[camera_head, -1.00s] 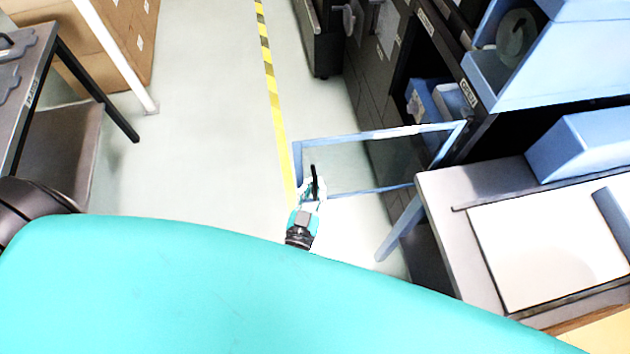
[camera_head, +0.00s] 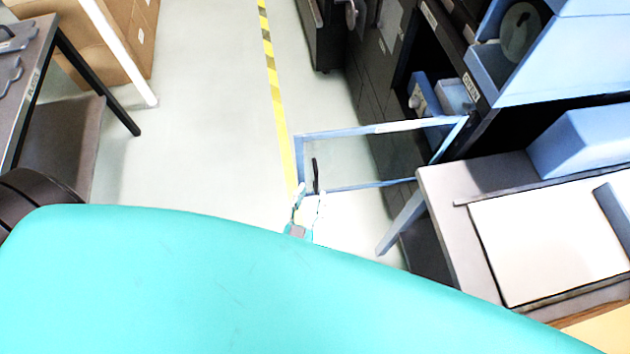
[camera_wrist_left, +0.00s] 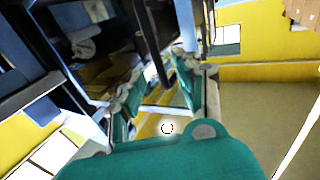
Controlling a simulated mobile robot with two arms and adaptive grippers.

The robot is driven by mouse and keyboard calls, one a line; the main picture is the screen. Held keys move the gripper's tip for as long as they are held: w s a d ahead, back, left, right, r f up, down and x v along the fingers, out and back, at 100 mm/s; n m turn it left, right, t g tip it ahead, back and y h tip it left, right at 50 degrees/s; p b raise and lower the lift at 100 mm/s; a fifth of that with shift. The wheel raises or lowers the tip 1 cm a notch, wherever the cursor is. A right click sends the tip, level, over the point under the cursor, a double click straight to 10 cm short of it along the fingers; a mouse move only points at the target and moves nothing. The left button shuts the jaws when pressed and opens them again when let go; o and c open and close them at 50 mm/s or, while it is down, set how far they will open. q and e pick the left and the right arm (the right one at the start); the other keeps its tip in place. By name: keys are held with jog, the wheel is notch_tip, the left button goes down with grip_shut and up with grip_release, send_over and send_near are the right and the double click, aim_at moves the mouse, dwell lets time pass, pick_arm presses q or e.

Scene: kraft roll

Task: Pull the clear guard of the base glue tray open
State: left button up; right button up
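The clear guard (camera_head: 390,128) is a see-through panel in a blue frame. It stands swung out from the machine's dark side, across the aisle floor. Its black bar handle (camera_head: 315,176) is near the guard's free left end. My left gripper (camera_head: 309,197) is just below the handle in the head view, its fingers spread apart. In the left wrist view the handle (camera_wrist_left: 151,42) shows beyond and between the open fingertips (camera_wrist_left: 157,85), with no finger visibly closed on it. My right gripper is not in view.
Behind the guard is an open bay with blue parts (camera_head: 424,92). A grey table (camera_head: 470,175) with a white panel stands at the right. A grey bench (camera_head: 38,60) and cardboard boxes (camera_head: 125,45) are at the left. The floor (camera_head: 200,130) between is clear.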

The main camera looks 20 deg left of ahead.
pick_arm(q)
jog(key=s, duration=0.7)
jog(key=shift+d, duration=0.25)
jog(key=s+f+m+g+h, duration=0.2)
jog(key=s+f+g, duration=0.15)
jog(key=f, duration=0.85)
jog(key=s+f+m+g+h, duration=0.25)
jog(key=f+g, duration=0.25)
jog(key=f, duration=0.6)
jog(key=s+a+f+g+y, duration=0.1)
jog(key=s+a+f+g, duration=0.3)
jog(key=s, duration=0.4)
jog(key=s+a+f+n+g+y, duration=0.1)
jog(key=s+a+f+g+y, duration=0.1)
jog(key=s+a+f+g, duration=0.2)
jog(key=s+a+f, duration=0.3)
jog(key=shift+s+f, duration=0.2)
jog(key=shift+s, duration=0.15)
